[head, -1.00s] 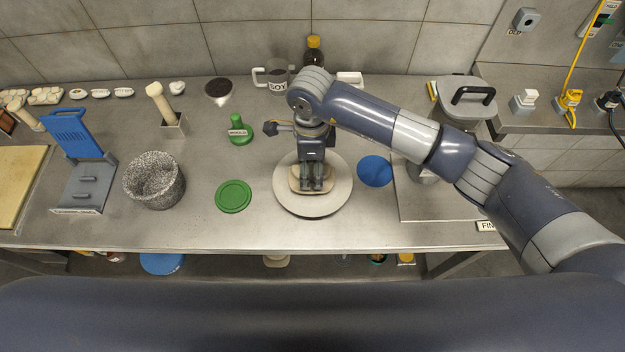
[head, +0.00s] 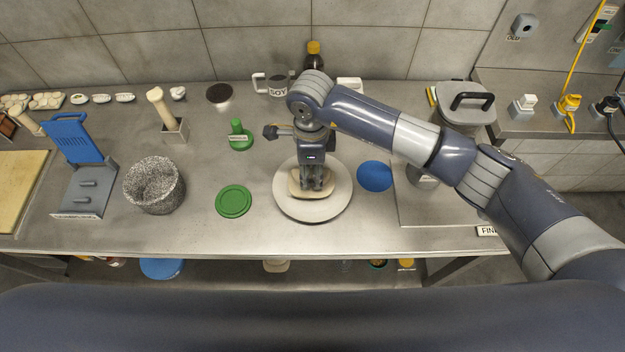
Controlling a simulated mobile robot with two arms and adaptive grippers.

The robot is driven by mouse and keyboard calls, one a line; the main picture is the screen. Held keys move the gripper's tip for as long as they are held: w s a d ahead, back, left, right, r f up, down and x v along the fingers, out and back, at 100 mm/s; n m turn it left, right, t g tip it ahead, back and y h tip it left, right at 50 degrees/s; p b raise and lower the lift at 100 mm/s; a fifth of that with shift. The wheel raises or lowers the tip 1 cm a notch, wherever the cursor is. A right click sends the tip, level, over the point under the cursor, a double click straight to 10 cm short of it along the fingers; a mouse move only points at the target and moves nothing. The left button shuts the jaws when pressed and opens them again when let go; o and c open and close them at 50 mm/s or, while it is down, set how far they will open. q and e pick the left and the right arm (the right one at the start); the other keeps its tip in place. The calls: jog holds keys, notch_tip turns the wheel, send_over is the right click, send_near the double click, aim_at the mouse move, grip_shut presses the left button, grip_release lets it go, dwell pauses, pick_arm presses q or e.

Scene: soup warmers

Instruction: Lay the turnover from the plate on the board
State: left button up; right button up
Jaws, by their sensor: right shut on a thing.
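The turnover (head: 299,185) is a pale, beige piece on the round light-grey plate (head: 312,212) in the middle of the counter. My right gripper (head: 313,188) points down over the plate and is shut on the turnover, covering part of it. I cannot tell whether the turnover is clear of the plate. A wooden board (head: 22,190) lies at the far left edge, partly cut off by the frame. My left gripper does not show.
Between plate and board stand a green disc (head: 234,201), a speckled stone mortar (head: 154,185) and a blue-and-grey slicer (head: 84,172). A green-handled press (head: 239,137) stands behind. A blue disc (head: 375,176) lies right of the plate. The front counter strip is mostly clear.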

jog(key=shift+r, duration=0.65)
jog(key=shift+r+p, duration=0.8)
jog(key=shift+r, duration=0.75)
jog(key=shift+d, duration=0.1)
